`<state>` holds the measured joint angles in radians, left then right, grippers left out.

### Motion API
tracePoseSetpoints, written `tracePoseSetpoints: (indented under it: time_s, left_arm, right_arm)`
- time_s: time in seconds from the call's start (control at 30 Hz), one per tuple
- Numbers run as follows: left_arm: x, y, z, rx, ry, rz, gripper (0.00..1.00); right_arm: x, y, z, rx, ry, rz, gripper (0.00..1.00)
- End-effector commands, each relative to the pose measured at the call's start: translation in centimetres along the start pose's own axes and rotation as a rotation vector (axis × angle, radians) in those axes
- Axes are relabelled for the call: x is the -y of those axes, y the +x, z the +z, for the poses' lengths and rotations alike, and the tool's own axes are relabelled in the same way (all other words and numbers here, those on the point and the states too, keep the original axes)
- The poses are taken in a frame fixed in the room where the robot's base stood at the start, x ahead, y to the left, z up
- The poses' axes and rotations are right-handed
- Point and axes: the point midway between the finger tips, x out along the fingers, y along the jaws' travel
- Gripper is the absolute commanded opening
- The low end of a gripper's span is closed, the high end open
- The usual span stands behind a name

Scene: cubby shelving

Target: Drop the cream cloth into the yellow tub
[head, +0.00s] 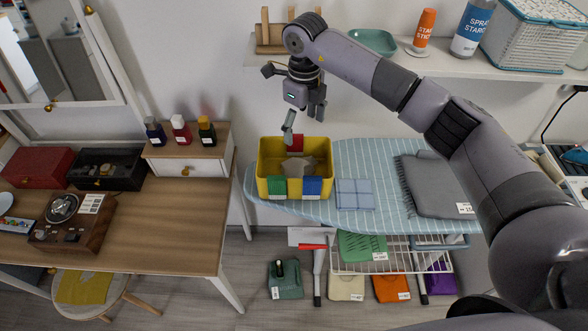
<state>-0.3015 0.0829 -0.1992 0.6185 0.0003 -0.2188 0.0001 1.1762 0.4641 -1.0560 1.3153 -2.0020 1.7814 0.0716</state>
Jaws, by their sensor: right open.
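The yellow tub (262,158) stands on the ironing board. A crumpled cream-beige cloth (299,166) lies inside it, low between the walls. My right gripper (302,120) is above the back of the tub, pointing down, with its fingers apart. I see no cloth hanging from it. One finger comes down close to a red patch (295,143) at the tub's back; whether they touch I cannot tell. A green piece (278,187) and a blue piece (312,187) are at the tub's front. My left gripper is out of view.
A checked blue cloth (354,194) and a grey folded cloth (438,184) lie on the striped ironing board (390,224). A shelf (390,66) with bottles and a basket is above. A wooden desk (160,237) stands left. Folded cloths, one cream (347,287), lie below.

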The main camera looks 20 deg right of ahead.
Motion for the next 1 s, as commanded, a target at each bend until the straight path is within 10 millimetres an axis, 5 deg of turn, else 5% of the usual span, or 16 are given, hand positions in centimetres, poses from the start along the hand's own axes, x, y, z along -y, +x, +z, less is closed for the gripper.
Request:
tracePoseSetpoints:
  time_s: [0.53, 1.0]
  left_arm:
    - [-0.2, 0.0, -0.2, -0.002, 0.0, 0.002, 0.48]
    - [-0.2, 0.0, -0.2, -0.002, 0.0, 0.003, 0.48]
  right_arm:
    - [0.0, -10.1, 0.1, 0.003, 0.0, -0.003, 0.8]
    - [0.0, -11.8, 0.0, 0.0, 0.0, -0.001, 0.8]
